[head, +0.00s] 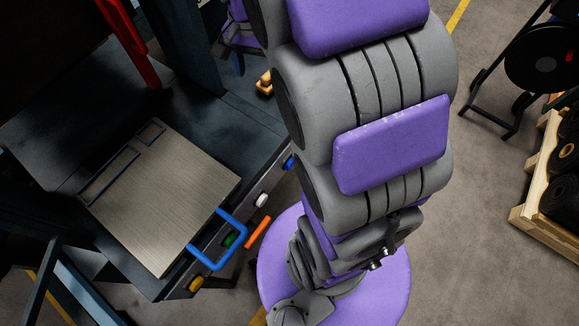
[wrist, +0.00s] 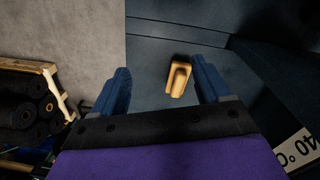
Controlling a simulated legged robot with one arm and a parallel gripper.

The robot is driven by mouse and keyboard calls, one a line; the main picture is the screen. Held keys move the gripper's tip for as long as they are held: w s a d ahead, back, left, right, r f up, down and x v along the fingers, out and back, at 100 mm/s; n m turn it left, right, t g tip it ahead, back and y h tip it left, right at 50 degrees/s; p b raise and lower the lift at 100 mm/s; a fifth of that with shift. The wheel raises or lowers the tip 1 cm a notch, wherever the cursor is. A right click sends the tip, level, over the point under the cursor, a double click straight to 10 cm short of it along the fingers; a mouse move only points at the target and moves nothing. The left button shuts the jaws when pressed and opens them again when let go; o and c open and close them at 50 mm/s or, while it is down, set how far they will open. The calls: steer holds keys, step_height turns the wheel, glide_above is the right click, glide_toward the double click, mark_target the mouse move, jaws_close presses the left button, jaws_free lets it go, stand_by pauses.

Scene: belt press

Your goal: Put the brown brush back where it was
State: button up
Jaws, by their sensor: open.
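The brown brush (wrist: 179,80) shows in the wrist view as a small light-brown block with a raised handle. It is on a dark blue-grey surface, in the gap between my fingers as seen from the wrist. It also shows in the head view (head: 264,82), beside my arm at the far edge of the press. My gripper (wrist: 162,80) is open, with its two blue fingers apart on either side of the brush in the picture. No finger visibly touches it. How far the fingertips are above it I cannot tell. The head view shows little of my gripper.
The press has a metal plate (head: 165,195), a blue handle (head: 218,240), an orange lever (head: 258,232) and a red bar (head: 132,40). A wooden pallet (head: 532,200) with black rolls stands at the right. A white temperature label (wrist: 296,150) shows in the wrist view.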

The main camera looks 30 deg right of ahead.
steer(key=s+a+f+n, duration=0.1)
steer(key=s+a+n, duration=0.1)
steer(key=s, duration=0.6)
steer(key=s+a+f+n+g, duration=0.1)
steer(key=s+a+n, duration=0.2)
steer(key=s+n, duration=0.2)
steer(key=s+a+f+n, duration=0.1)
steer(key=s+a+n, duration=0.1)
steer(key=s, duration=0.9)
steer(key=shift+a+n, duration=0.35)
steer(key=shift+n, duration=0.35)
steer(key=shift+a, duration=0.1)
steer(key=shift+a, duration=0.35)
steer(key=shift+d, duration=0.25)
